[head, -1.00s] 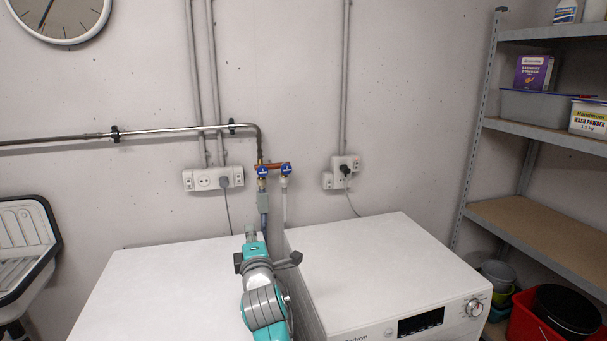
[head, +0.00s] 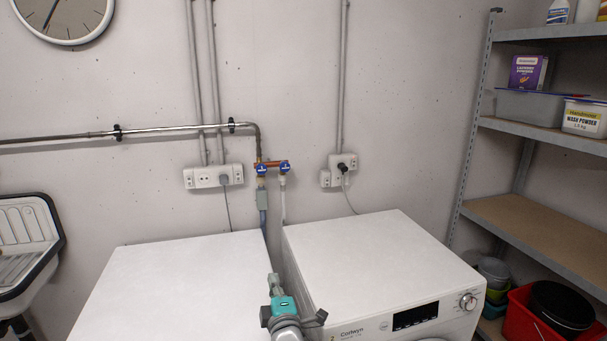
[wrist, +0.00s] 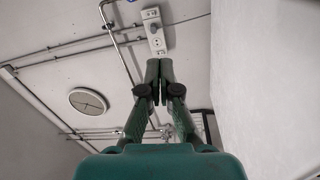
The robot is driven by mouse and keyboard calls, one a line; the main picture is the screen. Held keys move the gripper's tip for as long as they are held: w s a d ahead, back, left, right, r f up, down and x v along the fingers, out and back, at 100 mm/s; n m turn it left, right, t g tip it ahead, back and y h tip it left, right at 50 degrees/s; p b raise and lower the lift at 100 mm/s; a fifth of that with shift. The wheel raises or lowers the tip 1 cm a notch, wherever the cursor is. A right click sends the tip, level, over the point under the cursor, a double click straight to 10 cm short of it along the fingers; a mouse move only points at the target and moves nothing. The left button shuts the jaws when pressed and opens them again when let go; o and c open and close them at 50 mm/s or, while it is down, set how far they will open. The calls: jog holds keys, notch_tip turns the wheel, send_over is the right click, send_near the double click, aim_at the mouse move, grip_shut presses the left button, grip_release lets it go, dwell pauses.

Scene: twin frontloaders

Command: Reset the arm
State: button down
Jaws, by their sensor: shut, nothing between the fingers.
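My gripper (wrist: 159,68) is shut and empty in the wrist view, its two green-grey fingers meeting in front of the wall. In the head view my arm's wrist part shows low at the centre, in front of the gap between two white machines. The left machine (head: 180,285) shows only its top. The right machine (head: 365,250) shows its top and a front panel with a dial and a dark display. In the head view the gripper's fingertips (head: 273,282) are small and hard to make out.
Two blue-handled valves (head: 261,169) and a pipe run along the wall behind the machines. Wall sockets (head: 213,177) sit beside them. A shelf rack (head: 545,222) stands at the right, with a red tub (head: 519,312) below. A sink (head: 22,240) is at the left.

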jog(key=s+d+f+m, duration=0.4)
jog(key=s+d+f, duration=0.5)
jog(key=s+f, duration=0.35)
jog(key=s+d+f+m+g+h, duration=0.15)
jog(key=s+d+f, duration=0.3)
jog(key=s, duration=0.45)
jog(key=s+d+f+m, duration=0.3)
jog(key=s+d+f, duration=0.15)
jog(key=s, duration=0.45)
jog(key=s+d+r+m+h, duration=0.1)
jog(key=s+d+r+m, duration=0.1)
jog(key=s, duration=0.7)
jog(key=s+d+r+m+g+h, duration=0.1)
jog(key=s+d+r+m, duration=0.2)
jog(key=s, duration=0.7)
jog(key=s+d+r+m+g+h, duration=0.1)
jog(key=s+r+m, duration=0.3)
jog(key=s, duration=0.6)
jog(key=shift+s+d+r+m, duration=0.2)
jog(key=shift+s+d+m, duration=0.05)
jog(key=shift+d+m, duration=0.6)
